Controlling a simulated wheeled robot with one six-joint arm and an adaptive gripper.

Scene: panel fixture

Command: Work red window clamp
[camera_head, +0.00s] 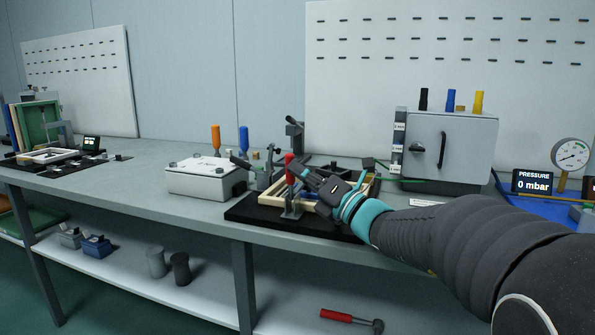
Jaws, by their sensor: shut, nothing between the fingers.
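The red window clamp stands at the front left of a pale wooden window frame (322,206). Its red handle (289,166) points up above a grey metal base (291,210). The frame lies on a black base plate (258,211) on the bench. My gripper (304,175) reaches in from the right, over the frame, with its fingertips shut close beside the red handle on its right. I cannot tell whether they touch the handle. My gripper and wrist hide part of the frame and whatever lies behind them.
A white box (203,180) stands left of the base plate. Dark-handled clamps (262,172) stand behind the frame's left side. A grey cabinet (450,150) and a pressure display (532,182) stand to the right.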

